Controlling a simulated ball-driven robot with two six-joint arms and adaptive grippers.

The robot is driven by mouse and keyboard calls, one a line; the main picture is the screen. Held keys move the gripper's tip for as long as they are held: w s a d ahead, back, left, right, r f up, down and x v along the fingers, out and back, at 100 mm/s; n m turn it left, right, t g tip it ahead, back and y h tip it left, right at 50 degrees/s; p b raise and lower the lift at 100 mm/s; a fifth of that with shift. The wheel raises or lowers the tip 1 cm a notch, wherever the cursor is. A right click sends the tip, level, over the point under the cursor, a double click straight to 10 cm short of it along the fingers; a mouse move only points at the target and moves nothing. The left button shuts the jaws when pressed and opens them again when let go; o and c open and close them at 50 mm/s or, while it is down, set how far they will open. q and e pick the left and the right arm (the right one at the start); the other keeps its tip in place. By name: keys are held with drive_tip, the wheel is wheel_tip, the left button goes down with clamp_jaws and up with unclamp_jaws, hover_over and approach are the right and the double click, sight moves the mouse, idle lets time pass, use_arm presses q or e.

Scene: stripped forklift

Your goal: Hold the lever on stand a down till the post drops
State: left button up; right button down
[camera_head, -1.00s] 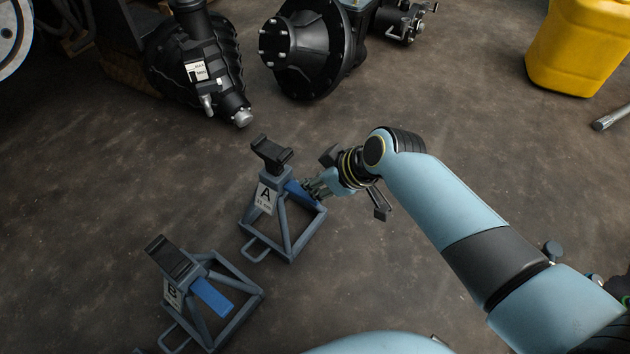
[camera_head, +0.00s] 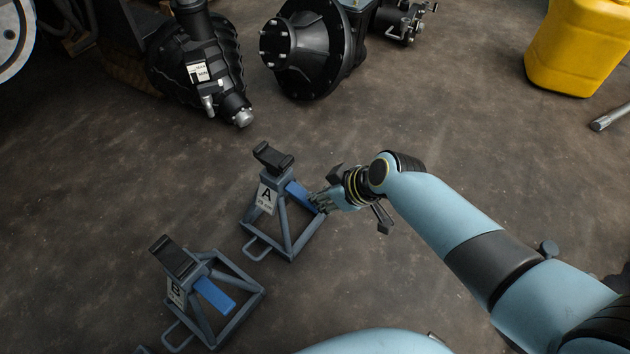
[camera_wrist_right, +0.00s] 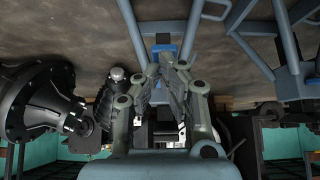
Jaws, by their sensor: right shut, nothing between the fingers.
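Stand A (camera_head: 285,232) is a grey-blue jack stand with a white "A" label, standing upright on the floor. Its post carries a black saddle (camera_head: 273,157) on top. Its blue lever (camera_head: 297,192) slopes down to the right and also shows in the right wrist view (camera_wrist_right: 164,48). My right gripper (camera_head: 317,202) is shut and empty, its fingertips at the lever's outer end, seemingly touching it from above; the fingers hide part of that end. In the right wrist view the fingertips (camera_wrist_right: 167,66) are beside the blue lever. My left gripper is not in view.
Stand B (camera_head: 240,300), with its own blue lever (camera_head: 214,294), stands close by at lower left. Black machine parts (camera_head: 312,50) lie at the back. A yellow canister (camera_head: 575,50) and a metal bar (camera_head: 610,117) are at upper right. The floor between is clear.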

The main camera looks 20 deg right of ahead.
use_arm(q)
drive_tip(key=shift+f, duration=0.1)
use_arm(e)
drive_tip(key=shift+s+d+f, duration=0.1)
drive_tip(key=shift+f, duration=0.5)
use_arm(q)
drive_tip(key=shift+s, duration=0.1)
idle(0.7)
use_arm(e)
drive_tip(key=shift+r, duration=0.1)
idle(0.8)
drive_tip(key=shift+r, duration=0.25)
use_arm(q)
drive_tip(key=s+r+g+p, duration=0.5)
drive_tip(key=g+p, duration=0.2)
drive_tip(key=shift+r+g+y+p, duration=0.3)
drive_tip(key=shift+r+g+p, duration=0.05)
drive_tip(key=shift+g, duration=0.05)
use_arm(e)
drive_tip(key=s+d+r, duration=0.6)
drive_tip(key=s+r, duration=0.1)
drive_tip(key=s, duration=0.1)
drive_tip(key=shift+s, duration=0.3)
